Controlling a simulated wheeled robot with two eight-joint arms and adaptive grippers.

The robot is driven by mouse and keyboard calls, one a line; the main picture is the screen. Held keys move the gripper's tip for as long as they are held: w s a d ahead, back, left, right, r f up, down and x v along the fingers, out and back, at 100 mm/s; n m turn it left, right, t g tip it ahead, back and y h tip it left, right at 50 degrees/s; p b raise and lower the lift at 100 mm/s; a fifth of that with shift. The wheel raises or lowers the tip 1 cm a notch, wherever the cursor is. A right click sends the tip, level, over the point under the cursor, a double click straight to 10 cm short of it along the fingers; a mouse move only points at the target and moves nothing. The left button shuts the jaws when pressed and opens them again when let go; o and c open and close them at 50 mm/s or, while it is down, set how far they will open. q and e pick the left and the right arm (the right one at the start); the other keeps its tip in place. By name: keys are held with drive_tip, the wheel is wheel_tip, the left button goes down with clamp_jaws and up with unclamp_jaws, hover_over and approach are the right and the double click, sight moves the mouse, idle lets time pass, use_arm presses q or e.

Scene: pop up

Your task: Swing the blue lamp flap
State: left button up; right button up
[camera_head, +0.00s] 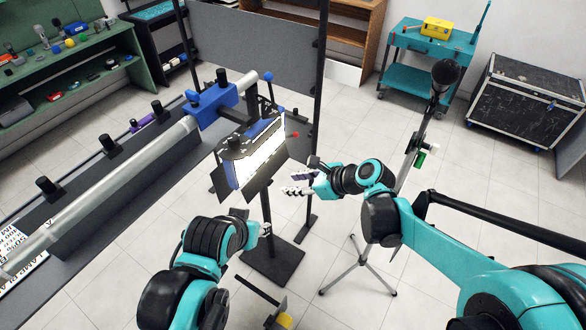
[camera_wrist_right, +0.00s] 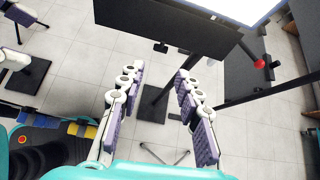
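The blue lamp (camera_head: 232,180) hangs on a black stand at the centre of the head view, its white panel lit. Dark flaps (camera_head: 264,180) edge the panel. My right gripper (camera_head: 298,182) is just right of the lamp, apart from it. In the right wrist view its two purple-padded fingers (camera_wrist_right: 158,85) are spread with nothing between them. A dark flap (camera_wrist_right: 165,28) and the lit panel (camera_wrist_right: 240,8) lie beyond the fingertips. My left gripper (camera_head: 264,229) is below the lamp, mostly hidden behind its wrist; its finger state is unclear.
A light tripod stand (camera_head: 360,258) stands right of the lamp, close to my right arm. A grey rail (camera_head: 130,150) with a blue clamp (camera_head: 212,103) runs at left. A teal cart (camera_head: 425,40) and a black case (camera_head: 525,95) stand at the back right.

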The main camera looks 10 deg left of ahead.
sight(271, 182)
drive_tip(key=shift+w+a+f+m+b, duration=0.15)
drive_tip(key=shift+a+f+m+b, duration=0.1)
drive_tip(key=shift+a, duration=0.25)
drive_tip(key=shift+w+a+f+m+b, duration=0.15)
drive_tip(key=shift+a+b, duration=0.05)
drive_tip(key=shift+a, duration=0.25)
drive_tip(key=b+x, duration=0.3)
drive_tip(key=x, duration=0.3)
drive_tip(key=shift+w+a+f, duration=0.15)
drive_tip(key=shift+a+f, duration=0.05)
drive_tip(key=shift+a, duration=0.15)
drive_tip(key=shift+c, duration=0.2)
drive_tip(key=shift+r, duration=0.2)
drive_tip(key=c, duration=0.7)
